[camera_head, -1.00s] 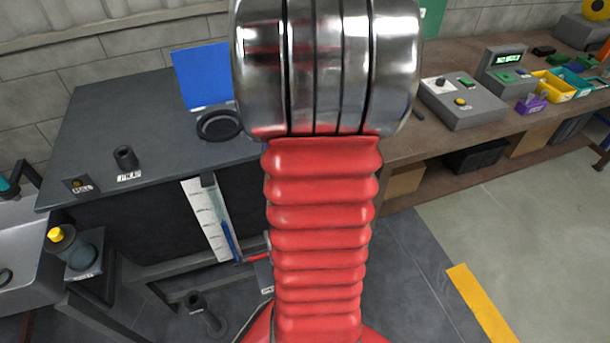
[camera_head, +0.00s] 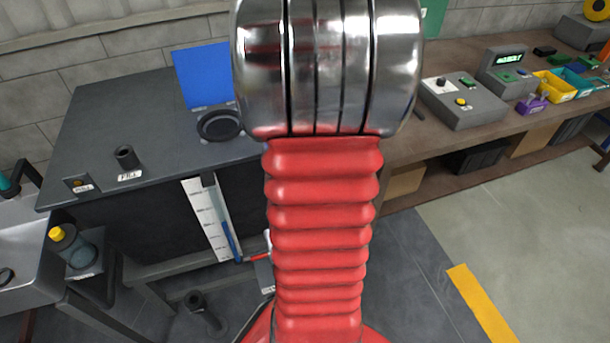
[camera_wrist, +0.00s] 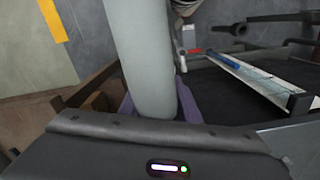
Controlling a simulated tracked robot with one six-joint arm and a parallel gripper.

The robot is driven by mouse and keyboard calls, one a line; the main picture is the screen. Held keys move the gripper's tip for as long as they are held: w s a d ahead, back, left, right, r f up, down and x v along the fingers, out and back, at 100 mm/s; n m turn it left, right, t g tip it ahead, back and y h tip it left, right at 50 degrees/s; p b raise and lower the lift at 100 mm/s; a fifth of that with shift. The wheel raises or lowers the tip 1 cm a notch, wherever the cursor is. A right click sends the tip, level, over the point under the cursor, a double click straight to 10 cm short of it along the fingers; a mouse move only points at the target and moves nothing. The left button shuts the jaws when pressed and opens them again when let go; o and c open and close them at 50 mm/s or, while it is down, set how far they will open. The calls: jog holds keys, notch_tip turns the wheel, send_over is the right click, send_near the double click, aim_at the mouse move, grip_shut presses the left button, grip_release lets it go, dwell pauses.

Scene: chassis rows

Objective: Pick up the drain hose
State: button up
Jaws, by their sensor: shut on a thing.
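In the wrist view a thick pale grey tube (camera_wrist: 140,50), which looks like the drain hose, runs from the top edge down to my gripper (camera_wrist: 157,112). Purple finger parts show on both sides of its lower end, and my gripper is shut on it. The dark gripper body hides the grip itself. In the head view my red and chrome arm hides the gripper and the hose.
A dark tank bench (camera_head: 140,100) carries a blue panel (camera_head: 203,75) and a round black port (camera_head: 218,124). A white gauge strip (camera_head: 203,215) and red valve handle (camera_head: 257,257) are beside my arm. A sink (camera_head: 25,250) is left; a workbench (camera_head: 500,125) right. The right floor is clear.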

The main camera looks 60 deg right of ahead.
notch_tip(320, 180, up, 10)
jog(key=shift+r, duration=0.1)
dwell(0.5)
jog(key=shift+w, duration=0.15)
dwell(0.4)
